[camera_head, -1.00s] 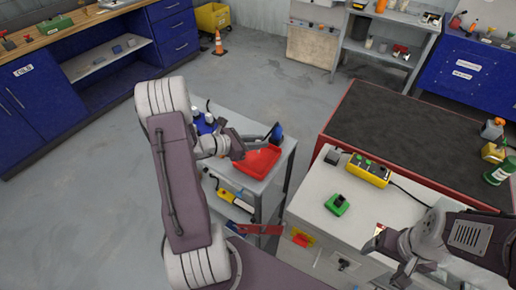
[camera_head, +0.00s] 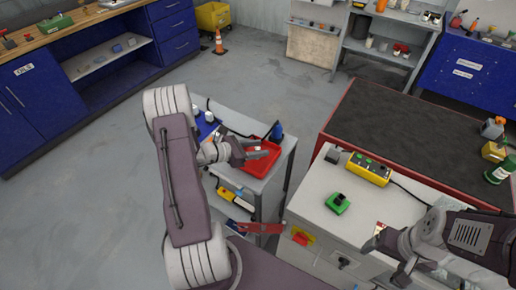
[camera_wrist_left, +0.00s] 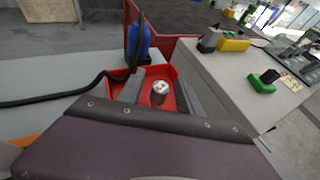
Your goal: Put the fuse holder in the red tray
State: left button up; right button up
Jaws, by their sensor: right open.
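The red tray (camera_head: 258,168) lies on the top of a grey cart. My left gripper (camera_head: 256,151) is over the tray. In the left wrist view its fingers (camera_wrist_left: 160,92) stand apart, with a small silver-topped cylinder (camera_wrist_left: 160,88) between them and a gap on each side. The cylinder appears inside the tray (camera_wrist_left: 116,82); its underside is hidden. I cannot tell whether it is the fuse holder. A green block with a black top (camera_head: 337,204) sits on the white worktop, also in the left wrist view (camera_wrist_left: 263,84). My right gripper (camera_head: 376,241) is open and empty by the worktop's front edge.
A blue bottle (camera_head: 276,132) stands behind the tray, with a black cable near it. White-capped bottles (camera_head: 208,118) stand at the cart's left. A yellow control box (camera_head: 368,169) is on the worktop.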

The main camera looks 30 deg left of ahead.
pick_arm(q)
jog(key=shift+r+p, duration=0.3)
jog(key=shift+r, duration=0.05)
jog(key=v, duration=1.2)
jog(key=s+d+m+g, duration=0.1)
jog(key=d+m+g, duration=0.1)
jog(key=d, duration=0.1)
jog(key=s+d+f+m+g+h, duration=0.1)
jog(key=d+m+g, duration=0.1)
jog(key=d, duration=0.1)
jog(key=s+d+f+m+g, duration=0.1)
jog(key=d+m, duration=0.1)
jog(key=d, duration=0.1)
jog(key=shift+d+m+g+h+b, duration=0.35)
jog(key=shift+d+m+g+h, duration=0.05)
jog(key=s+d+m+g+y, duration=0.2)
jog(key=s+d+m+y, duration=0.1)
jog(key=m, duration=0.8)
jog(key=s+d+m+g+y, duration=0.2)
jog(key=s+d+m+y, duration=0.1)
jog(key=m, duration=0.8)
jog(key=d+y, duration=0.1)
jog(key=y, duration=0.1)
jog(key=shift+s+y, duration=0.4)
jog(key=shift+d+f, duration=0.1)
